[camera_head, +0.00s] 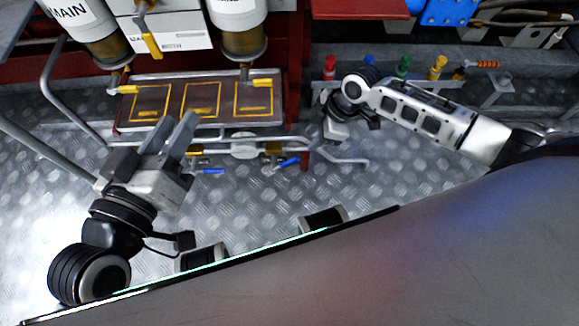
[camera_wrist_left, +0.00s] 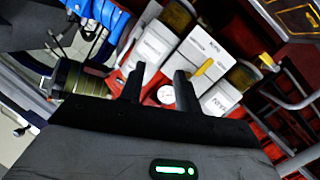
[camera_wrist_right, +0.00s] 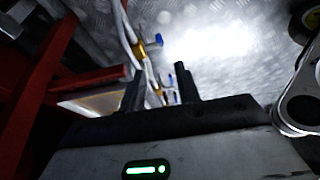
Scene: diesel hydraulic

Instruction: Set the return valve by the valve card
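Two brass valves with blue handles, one at left (camera_head: 208,171) and one at right (camera_head: 287,162), sit on the pipes below the brown tray; which is the return valve is not readable. A blue handle (camera_wrist_right: 208,46) on a brass valve shows in the right wrist view. A white printed panel (camera_head: 170,34) with a yellow lever (camera_head: 150,42) stands at the back; I cannot tell whether it is the valve card. My left gripper (camera_head: 177,120) is open and empty in front of the tray. My right gripper (camera_wrist_right: 159,74) is open and empty; its fingers are unclear in the head view.
The brown tray (camera_head: 170,117) has yellow outlines and yellow-handled parts. Labelled canisters (camera_head: 240,14) hang above it. Several coloured pegs (camera_head: 403,67) line a rail at right. A white round gauge (camera_wrist_left: 166,94) shows in the left wrist view. Metal floor (camera_head: 250,205) is open in front.

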